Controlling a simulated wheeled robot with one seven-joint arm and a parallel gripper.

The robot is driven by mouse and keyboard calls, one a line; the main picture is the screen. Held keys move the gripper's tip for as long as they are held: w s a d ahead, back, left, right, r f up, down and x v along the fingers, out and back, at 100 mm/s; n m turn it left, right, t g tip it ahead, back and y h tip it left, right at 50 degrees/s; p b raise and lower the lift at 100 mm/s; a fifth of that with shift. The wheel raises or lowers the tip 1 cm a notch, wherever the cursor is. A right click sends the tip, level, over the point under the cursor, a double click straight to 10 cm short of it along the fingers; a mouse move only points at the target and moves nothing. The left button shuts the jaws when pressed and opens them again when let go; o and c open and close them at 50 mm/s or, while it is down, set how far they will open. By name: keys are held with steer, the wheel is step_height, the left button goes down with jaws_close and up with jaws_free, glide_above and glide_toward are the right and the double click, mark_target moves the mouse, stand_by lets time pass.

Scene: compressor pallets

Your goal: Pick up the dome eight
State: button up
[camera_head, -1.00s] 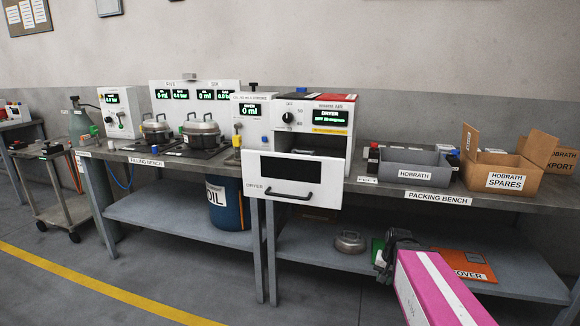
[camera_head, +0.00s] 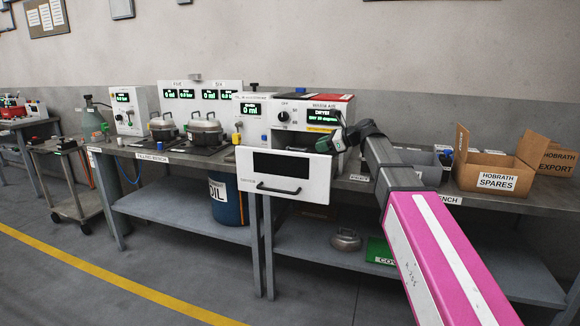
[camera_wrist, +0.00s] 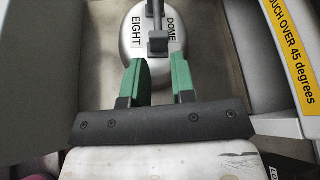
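The dome eight (camera_wrist: 134,48) is a rounded grey metal piece with a dark upright handle (camera_wrist: 157,43) and the words "DOME" and "EIGHT". It sits in a pale metal compartment in the wrist view. My gripper (camera_wrist: 160,68) has two green fingers, spread apart with nothing between them. The fingertips overlap the near edge of the dome in the picture, just short of the handle; I cannot tell whether they touch it. In the head view my gripper (camera_head: 326,143) is at the dryer (camera_head: 318,106), above its pulled-out front; the dome is hidden there.
The dryer's white front panel (camera_head: 290,177) with a black handle stands out from the bench. A yellow sticker in the wrist view warns about 45 degrees. Another metal dome (camera_head: 346,240) lies on the lower shelf (camera_head: 420,270). Two lidded pots (camera_head: 205,132) stand left; a cardboard box (camera_head: 495,180) right.

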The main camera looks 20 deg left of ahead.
mark_target(296, 149)
steer(key=x, duration=0.7)
steer(key=r+x, duration=0.1)
steer(key=x, duration=0.3)
steer(key=shift+s+a+f, duration=0.1)
steer(key=shift+s+a, duration=0.05)
steer(key=shift+a, duration=0.15)
jaws_close()
stand_by(1.1)
